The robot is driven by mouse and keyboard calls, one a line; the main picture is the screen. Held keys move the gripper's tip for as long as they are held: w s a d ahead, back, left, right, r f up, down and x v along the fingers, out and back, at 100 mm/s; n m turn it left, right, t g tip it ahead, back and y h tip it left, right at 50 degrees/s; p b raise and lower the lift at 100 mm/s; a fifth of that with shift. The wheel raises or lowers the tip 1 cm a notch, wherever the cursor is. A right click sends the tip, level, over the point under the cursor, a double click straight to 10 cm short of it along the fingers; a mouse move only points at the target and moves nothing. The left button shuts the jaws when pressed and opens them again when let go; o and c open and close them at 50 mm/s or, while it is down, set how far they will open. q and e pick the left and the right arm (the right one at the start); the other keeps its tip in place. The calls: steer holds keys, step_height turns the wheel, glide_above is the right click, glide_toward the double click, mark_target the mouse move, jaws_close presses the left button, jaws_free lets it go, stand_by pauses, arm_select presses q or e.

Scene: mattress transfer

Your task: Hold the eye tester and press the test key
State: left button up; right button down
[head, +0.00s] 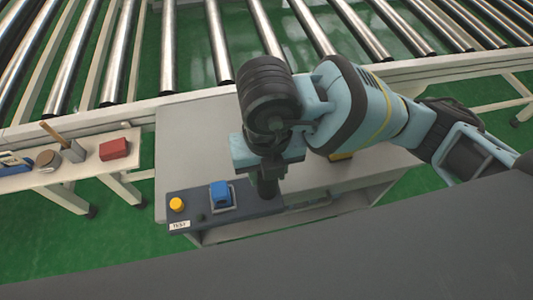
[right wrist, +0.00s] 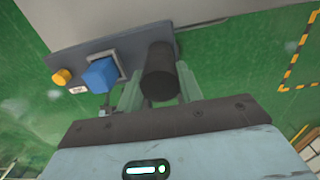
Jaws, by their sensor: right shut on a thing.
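A dark upright cylinder (head: 267,189), seemingly the eye tester, stands at the right end of a dark panel (head: 240,207) on the grey table. My right gripper (head: 266,172) is over it, its fingers mostly hidden by my wrist. In the right wrist view, the pale fingers of the gripper (right wrist: 158,95) are shut on the cylinder (right wrist: 160,70), one on each side. A yellow round button (head: 176,204), the test key, sits at the panel's left end above a "TEST" label (head: 180,225). It also shows in the right wrist view (right wrist: 61,76). My left gripper is not in view.
A blue block (head: 220,193) sits in a square frame between the button and the cylinder. The grey table (head: 190,135) is mostly bare behind the panel. A roller conveyor (head: 170,50) runs along the back. A low bench (head: 75,165) with a red box (head: 114,149) stands left.

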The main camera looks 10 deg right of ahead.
steer(key=shift+s+r, duration=0.1)
steer(key=shift+s, duration=0.05)
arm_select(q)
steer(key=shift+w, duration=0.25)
arm_select(e)
steer(key=shift+w, duration=0.75)
steer(key=shift+w+d+b, duration=0.2)
steer(key=shift+w+b, duration=0.1)
steer(key=shift+w, duration=0.45)
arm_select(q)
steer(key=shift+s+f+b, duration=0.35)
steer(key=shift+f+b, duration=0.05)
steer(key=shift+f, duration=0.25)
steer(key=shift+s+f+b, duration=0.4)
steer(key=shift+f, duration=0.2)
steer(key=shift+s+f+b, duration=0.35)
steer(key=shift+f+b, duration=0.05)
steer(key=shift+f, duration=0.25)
arm_select(e)
steer(key=w+d, duration=0.2)
steer(key=w, duration=1)
steer(key=shift+w, duration=0.4)
steer(key=shift+d, duration=0.1)
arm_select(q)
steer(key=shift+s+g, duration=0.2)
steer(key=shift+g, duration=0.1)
